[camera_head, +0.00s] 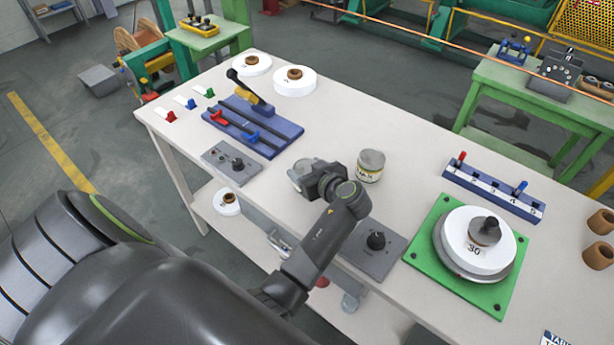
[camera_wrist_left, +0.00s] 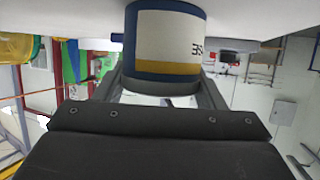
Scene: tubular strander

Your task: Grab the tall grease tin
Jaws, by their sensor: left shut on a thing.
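The tall grease tin (camera_head: 301,170) is at my left gripper (camera_head: 312,177) near the middle of the long table. In the head view only its pale grey lid and part of its side show; the gripper hides the rest. In the left wrist view the tin (camera_wrist_left: 165,45) is large, with dark blue bands, a cream label with upside-down lettering and a yellow stripe. The two fingers stand on either side of it, shut on it. I cannot tell whether it is clear of the table. My right gripper is in neither view.
A second tin (camera_head: 370,166) with a yellowish label stands close to the right of the gripper. The table's back middle is clear.

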